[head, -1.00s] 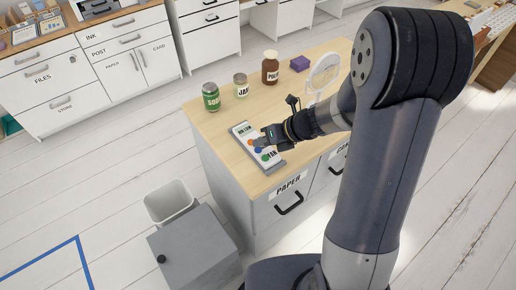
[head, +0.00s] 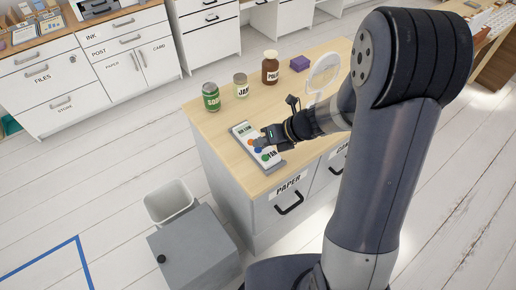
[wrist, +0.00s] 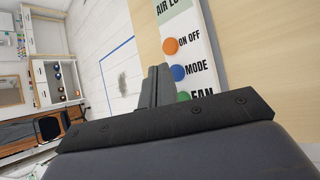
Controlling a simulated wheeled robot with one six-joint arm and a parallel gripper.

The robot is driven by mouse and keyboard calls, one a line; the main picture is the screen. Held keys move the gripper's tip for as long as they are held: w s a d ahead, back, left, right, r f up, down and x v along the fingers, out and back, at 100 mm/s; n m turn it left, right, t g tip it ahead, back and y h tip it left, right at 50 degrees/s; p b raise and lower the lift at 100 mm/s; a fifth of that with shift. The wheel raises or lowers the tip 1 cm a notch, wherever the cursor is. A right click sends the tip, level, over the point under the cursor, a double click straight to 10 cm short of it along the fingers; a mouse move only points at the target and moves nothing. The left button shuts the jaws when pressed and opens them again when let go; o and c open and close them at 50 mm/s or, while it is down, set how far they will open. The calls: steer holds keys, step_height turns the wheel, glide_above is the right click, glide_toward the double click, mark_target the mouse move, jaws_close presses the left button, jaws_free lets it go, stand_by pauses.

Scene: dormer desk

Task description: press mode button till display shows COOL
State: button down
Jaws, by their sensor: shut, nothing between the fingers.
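The control panel (head: 243,136) is a white and grey slab lying on the wooden counter top. In the wrist view its orange ON OFF button (wrist: 171,46), blue MODE button (wrist: 178,72) and green FAN button (wrist: 183,96) stand in a row. The display (wrist: 172,8) is pale green and cut off by the frame edge; the part in view seems to read "AIR LO". My gripper (wrist: 159,70) is shut and empty, its tips just left of the MODE button in the wrist view. Contact cannot be told. In the head view my gripper (head: 263,142) is over the panel.
A green jar (head: 211,98), a JAM jar (head: 241,86), a brown bottle (head: 270,68), a purple box (head: 300,63) and a round white-framed item (head: 323,74) stand behind the panel. A white bin (head: 170,203) and grey box (head: 195,250) are on the floor.

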steer(key=shift+f, duration=0.35)
steer(key=shift+f+b, duration=0.3)
steer(key=shift+f, duration=0.05)
stand_by(0.6)
steer(key=shift+r, duration=0.15)
steer(key=shift+r+p, duration=0.65)
steer(key=shift+p, duration=0.2)
step_height(320, 180, up, 5)
steer(key=p, duration=0.5)
stand_by(0.7)
